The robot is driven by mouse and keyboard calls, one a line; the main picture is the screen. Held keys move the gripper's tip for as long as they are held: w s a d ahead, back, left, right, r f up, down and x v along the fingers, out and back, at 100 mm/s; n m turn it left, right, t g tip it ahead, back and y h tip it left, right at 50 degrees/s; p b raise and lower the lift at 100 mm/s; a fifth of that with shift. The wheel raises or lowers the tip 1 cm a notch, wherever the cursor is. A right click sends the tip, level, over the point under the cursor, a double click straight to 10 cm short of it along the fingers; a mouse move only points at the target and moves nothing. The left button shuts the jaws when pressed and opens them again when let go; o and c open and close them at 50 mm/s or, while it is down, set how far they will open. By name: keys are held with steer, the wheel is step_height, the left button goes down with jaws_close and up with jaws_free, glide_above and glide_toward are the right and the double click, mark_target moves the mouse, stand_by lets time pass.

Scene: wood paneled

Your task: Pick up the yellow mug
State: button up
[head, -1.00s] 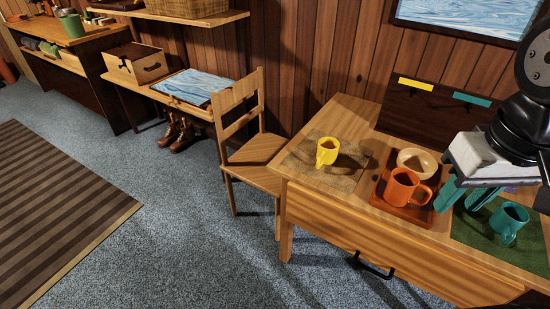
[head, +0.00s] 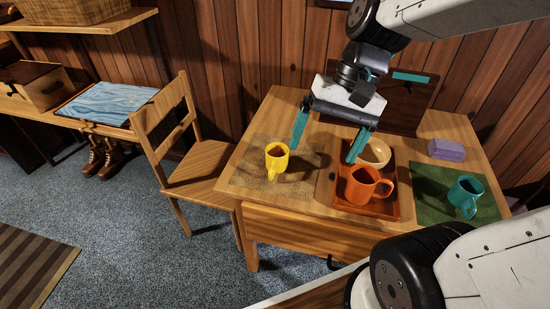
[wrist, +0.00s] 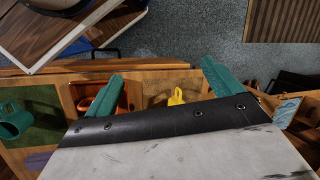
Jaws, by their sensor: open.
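The yellow mug (head: 277,161) stands upright on a tan mat (head: 306,163) at the left part of the wooden table, its handle toward the front. It also shows in the wrist view (wrist: 177,97), between the two green fingers and beyond them. My gripper (head: 328,141) is open and empty, above the table. In the head view its fingertips are to the right of the mug and apart from it. In the wrist view the lower part of the mug is hidden by the gripper body.
An orange mug (head: 366,183) and a cream bowl (head: 375,153) are on a brown tray (head: 347,206) to the right. A teal mug (head: 465,194) stands on a green mat (head: 428,184). A purple block (head: 446,150) lies behind. A wooden chair (head: 196,160) is left of the table.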

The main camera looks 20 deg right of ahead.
steer(key=w+f+m+y, duration=0.4)
steer(key=w, duration=0.3)
steer(key=m+t+y, duration=0.4)
steer(key=m+t, duration=0.3)
steer(key=m, duration=0.8)
glide_toward(283, 158)
steer(key=w+f, duration=0.3)
steer(key=shift+w+a+f, duration=0.3)
steer(key=shift+a, duration=0.1)
steer(key=shift+w+f, duration=0.1)
steer(key=shift+f, duration=0.15)
steer(key=x, duration=0.7)
steer(key=shift+w+a+f, duration=0.1)
steer(key=shift+w+a, duration=0.05)
steer(key=shift+a, duration=0.1)
steer(key=c, duration=1.2)
